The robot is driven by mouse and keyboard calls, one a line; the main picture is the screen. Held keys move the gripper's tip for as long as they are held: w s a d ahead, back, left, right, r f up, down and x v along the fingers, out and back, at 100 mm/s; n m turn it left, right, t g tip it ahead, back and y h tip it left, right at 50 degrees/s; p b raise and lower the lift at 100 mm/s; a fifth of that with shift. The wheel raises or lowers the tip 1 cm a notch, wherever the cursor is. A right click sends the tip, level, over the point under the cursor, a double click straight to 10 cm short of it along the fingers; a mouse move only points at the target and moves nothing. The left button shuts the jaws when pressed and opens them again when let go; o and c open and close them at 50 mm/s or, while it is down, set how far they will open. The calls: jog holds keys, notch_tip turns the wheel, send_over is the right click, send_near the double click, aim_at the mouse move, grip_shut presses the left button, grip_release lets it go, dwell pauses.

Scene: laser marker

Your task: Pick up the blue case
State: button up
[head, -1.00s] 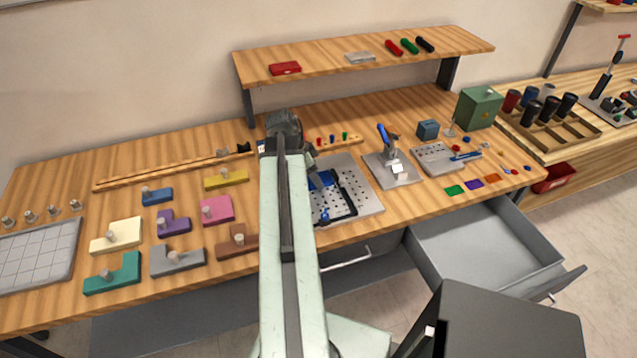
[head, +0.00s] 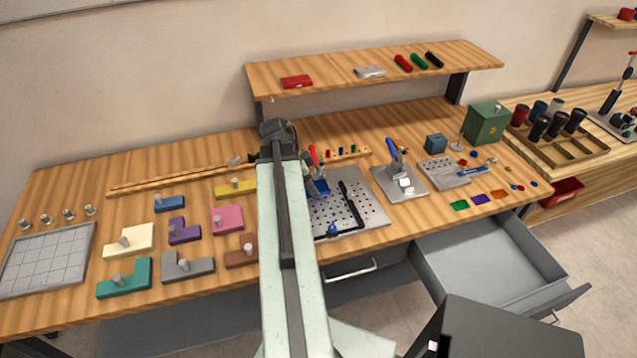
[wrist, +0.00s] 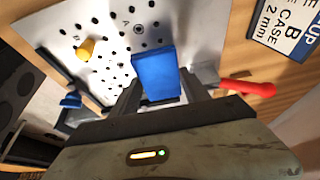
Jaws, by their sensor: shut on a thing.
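The blue case (wrist: 155,72) is a flat blue block between my gripper's two dark fingers in the wrist view. My gripper (wrist: 160,92) is shut on it, over the perforated metal plate (wrist: 105,35). In the head view a small blue part of the case (head: 320,187) shows at the plate's left side, just right of my arm. My arm hides my fingers there. I cannot tell whether the case touches the plate.
A red-handled clamp (wrist: 250,87) lies close right of the case. A black bar (head: 352,205) and a yellow pin (wrist: 86,48) are on the plate. A press with a blue lever (head: 396,160) stands right. An open drawer (head: 490,262) juts out below the bench.

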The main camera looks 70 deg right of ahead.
notch_tip(320, 180, up, 12)
jog(key=p, duration=1)
jog(key=shift+r, duration=0.15)
